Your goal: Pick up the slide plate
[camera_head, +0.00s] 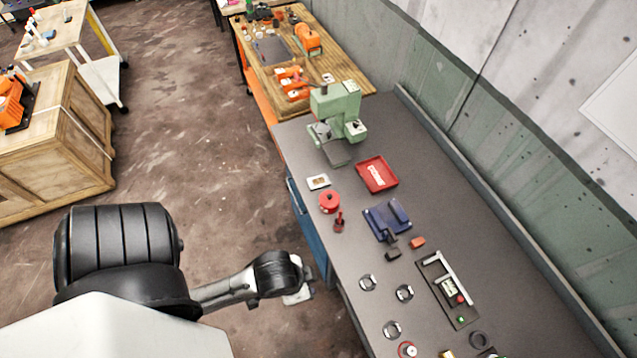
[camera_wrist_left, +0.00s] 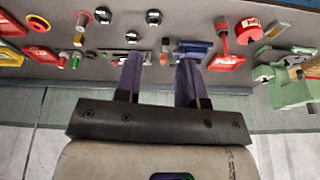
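No part is clearly marked as the slide plate. One flat candidate is a small pale plate with a gold-brown centre (camera_head: 318,181), lying near the bench's left edge beside a red round part (camera_head: 329,202); it also shows in the left wrist view (camera_wrist_left: 276,30). Another is a dark blue plate-like fixture (camera_head: 388,219) at mid-bench, partly hidden behind the fingers in the left wrist view (camera_wrist_left: 193,48). My left gripper (camera_head: 298,288) is beside the bench's left edge, apart from both. In the left wrist view its fingers (camera_wrist_left: 160,72) are spread and empty. My right gripper is not visible.
The grey bench (camera_head: 465,215) holds a green press (camera_head: 338,112), a red tray (camera_head: 376,174), several dark rings (camera_head: 404,292), an orange block (camera_head: 417,242) and a fixture with buttons (camera_head: 450,290). A wall stands along its right side. A wooden bench (camera_head: 350,84) adjoins it.

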